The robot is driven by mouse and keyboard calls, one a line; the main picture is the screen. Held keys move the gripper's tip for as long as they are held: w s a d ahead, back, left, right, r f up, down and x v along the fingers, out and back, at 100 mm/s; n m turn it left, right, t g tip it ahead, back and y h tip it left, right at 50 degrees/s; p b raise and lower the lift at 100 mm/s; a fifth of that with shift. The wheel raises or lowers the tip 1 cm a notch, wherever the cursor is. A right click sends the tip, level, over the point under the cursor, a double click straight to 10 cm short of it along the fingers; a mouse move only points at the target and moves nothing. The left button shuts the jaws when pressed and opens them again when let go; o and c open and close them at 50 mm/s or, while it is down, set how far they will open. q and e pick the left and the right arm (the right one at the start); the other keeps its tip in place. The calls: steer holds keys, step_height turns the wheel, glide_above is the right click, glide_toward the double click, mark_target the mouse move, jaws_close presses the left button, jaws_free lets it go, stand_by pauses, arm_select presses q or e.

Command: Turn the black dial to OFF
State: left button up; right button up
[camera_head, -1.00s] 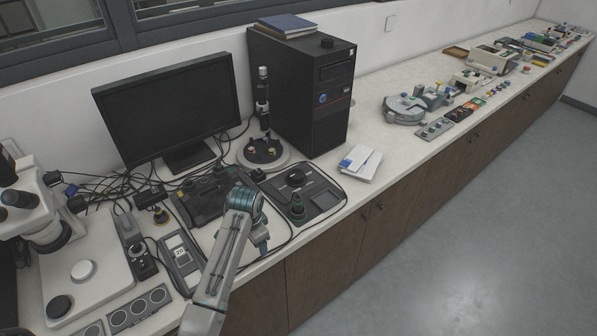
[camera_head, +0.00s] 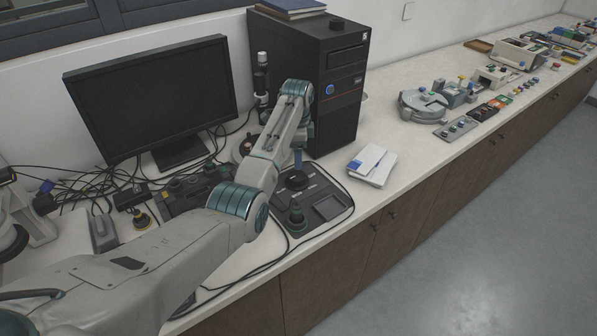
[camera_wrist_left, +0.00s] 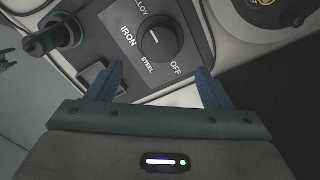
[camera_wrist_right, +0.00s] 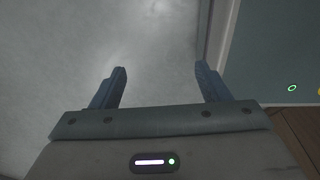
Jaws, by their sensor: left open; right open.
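The black dial (camera_wrist_left: 160,42) is a round knob with a raised grip on a dark panel (camera_wrist_left: 112,12), in the left wrist view. IRON, STEEL and OFF are printed around it, with OFF at its lower right; another label is cut off. A white mark on the knob lies on its IRON side. The dial also shows in the head view (camera_head: 296,181), below my left gripper (camera_head: 298,158). In the left wrist view my left gripper (camera_wrist_left: 160,69) is open and empty, its fingertips short of the dial. My right gripper (camera_wrist_right: 162,70) is open and empty over grey floor.
A green-based knob (camera_head: 296,220) stands on the same panel. A black computer tower (camera_head: 330,105) and a monitor (camera_head: 155,95) stand behind. A white booklet (camera_head: 371,165) lies to the right.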

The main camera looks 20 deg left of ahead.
mark_target(298, 175)
arm_select(q)
step_height(298, 175, down, 8)
steer(key=shift+r+p, duration=0.25)
steer(key=shift+p, duration=0.25)
steer(key=shift+f, duration=0.6)
arm_select(e)
steer(key=shift+w+a+r, duration=0.2)
steer(key=shift+w+r, duration=0.45)
steer(key=shift+r, duration=0.05)
steer(key=shift+s, duration=0.1)
arm_select(q)
steer(key=shift+c, duration=0.7)
steer(key=c, duration=0.8)
arm_select(e)
steer(key=shift+d, duration=0.1)
